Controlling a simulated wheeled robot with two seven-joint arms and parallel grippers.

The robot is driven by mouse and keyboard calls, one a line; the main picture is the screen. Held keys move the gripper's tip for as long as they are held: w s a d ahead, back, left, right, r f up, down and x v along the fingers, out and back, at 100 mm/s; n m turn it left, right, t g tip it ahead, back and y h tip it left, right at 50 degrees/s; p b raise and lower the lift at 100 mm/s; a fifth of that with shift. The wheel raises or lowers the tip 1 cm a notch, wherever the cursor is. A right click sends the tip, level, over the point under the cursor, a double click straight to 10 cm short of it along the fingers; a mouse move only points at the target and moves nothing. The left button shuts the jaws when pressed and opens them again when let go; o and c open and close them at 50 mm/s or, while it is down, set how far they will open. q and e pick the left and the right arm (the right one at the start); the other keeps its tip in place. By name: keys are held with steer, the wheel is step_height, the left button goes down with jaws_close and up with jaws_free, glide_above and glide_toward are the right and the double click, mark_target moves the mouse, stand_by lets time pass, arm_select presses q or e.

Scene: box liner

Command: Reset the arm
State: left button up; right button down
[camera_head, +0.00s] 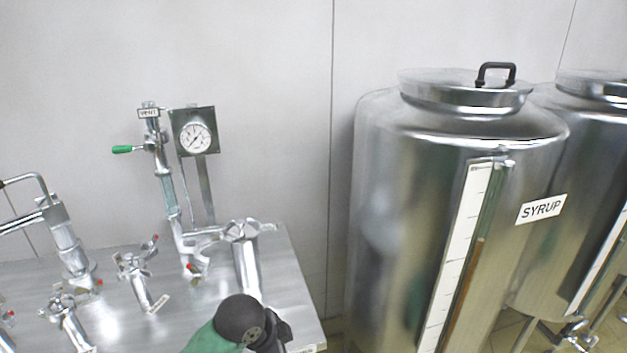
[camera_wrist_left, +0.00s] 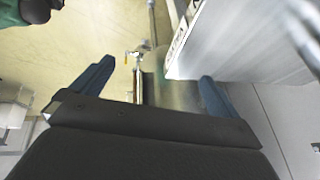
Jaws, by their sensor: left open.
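My left gripper (camera_wrist_left: 154,86) shows in the wrist view with its two dark blue fingers spread wide apart. Nothing is between the fingertips, and the gripper holds nothing. In the head view, a green and black piece of my arm (camera_head: 240,322) shows at the bottom, in front of the steel table's near right part; no fingers can be made out there. My right gripper is in neither view.
A steel table (camera_head: 215,310) carries several valves and pipes, with a gauge (camera_head: 195,137) and a green-handled vent valve (camera_head: 125,149). A large steel syrup tank (camera_head: 400,220) stands to the right. The wrist view shows tan floor (camera_wrist_left: 90,25) and a metal panel (camera_wrist_left: 240,45) close by.

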arm_select(q)
steer(key=s+a+f+n+y, duration=0.2)
steer(key=s+a+f+n, duration=0.55)
steer(key=s, duration=0.25)
steer(key=s+a+f+n+y, duration=0.2)
steer(key=s+a+f+n, duration=0.5)
steer(key=s, duration=0.4)
steer(key=s+d+f+g, duration=0.1)
steer(key=s+f, duration=0.1)
steer(key=f, duration=1.7)
steer(key=s+d+f+m+g, duration=0.1)
steer(key=s+f, duration=0.2)
steer(key=f, duration=1.7)
steer(key=shift+d+f+h, duration=0.15)
steer(key=shift+d+h, duration=0.25)
